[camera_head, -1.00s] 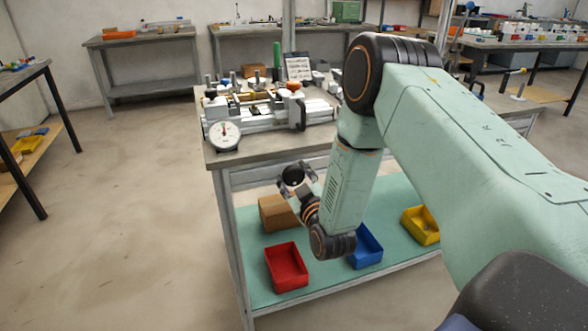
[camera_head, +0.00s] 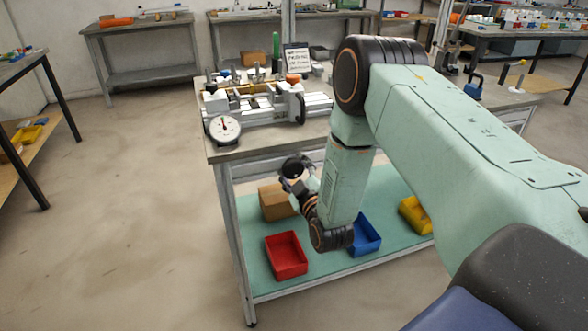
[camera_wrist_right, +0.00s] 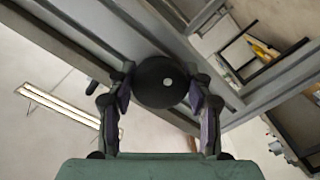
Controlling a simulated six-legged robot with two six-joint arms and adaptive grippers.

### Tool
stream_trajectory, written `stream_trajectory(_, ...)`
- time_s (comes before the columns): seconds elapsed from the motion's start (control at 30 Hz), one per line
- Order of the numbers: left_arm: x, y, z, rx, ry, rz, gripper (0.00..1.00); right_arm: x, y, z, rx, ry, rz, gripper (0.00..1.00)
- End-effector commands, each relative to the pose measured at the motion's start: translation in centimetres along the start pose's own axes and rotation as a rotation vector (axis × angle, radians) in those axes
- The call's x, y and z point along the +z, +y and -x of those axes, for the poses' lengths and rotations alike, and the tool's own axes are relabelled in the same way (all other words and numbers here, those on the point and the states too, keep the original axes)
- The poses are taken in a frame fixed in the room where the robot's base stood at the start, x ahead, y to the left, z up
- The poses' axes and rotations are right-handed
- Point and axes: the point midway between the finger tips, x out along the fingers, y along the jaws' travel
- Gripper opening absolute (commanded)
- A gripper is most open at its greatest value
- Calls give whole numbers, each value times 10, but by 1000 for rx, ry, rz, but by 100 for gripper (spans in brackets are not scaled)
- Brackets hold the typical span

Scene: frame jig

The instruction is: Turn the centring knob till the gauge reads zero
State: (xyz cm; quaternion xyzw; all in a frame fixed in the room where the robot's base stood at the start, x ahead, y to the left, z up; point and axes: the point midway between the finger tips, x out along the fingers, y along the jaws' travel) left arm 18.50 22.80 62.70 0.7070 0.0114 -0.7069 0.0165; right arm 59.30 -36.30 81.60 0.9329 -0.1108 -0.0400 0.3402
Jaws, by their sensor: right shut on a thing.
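The white round dial gauge (camera_head: 223,129) stands at the front left corner of the bench; its needle points roughly upward, but the scale is too small to read. The black round knob (camera_head: 294,168) is below the bench's front edge. In the right wrist view the knob (camera_wrist_right: 162,82) shows as a dark disc with a pale dot. My right gripper (camera_head: 291,177) is shut on the knob, with a finger on each side in the wrist view (camera_wrist_right: 160,102). My left gripper is not in view.
The jig (camera_head: 265,106), with rails and clamps, lies on the bench top (camera_head: 255,146). On the lower shelf are a red bin (camera_head: 286,256), a blue bin (camera_head: 364,236), a yellow bin (camera_head: 415,216) and a cardboard box (camera_head: 275,202). The floor to the left is clear.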

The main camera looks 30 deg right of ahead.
Motion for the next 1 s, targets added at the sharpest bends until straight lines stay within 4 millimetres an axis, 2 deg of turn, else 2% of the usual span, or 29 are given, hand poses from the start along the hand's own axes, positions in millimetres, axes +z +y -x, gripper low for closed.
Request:
stream_trajectory(0.03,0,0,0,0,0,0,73,1,-1,1,-3,-3,0,53)
stream_trajectory(0.3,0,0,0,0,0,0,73,0,-1,0,-2,-1,-1,73)
stream_trajectory(0.67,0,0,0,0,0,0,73,1,0,5,-2,-2,-1,73)
stream_trajectory(0.77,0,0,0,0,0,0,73,1,-1,17,-3,-3,-1,73)
stream_trajectory(1.0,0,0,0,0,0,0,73,1,-1,66,-4,-5,-2,73)
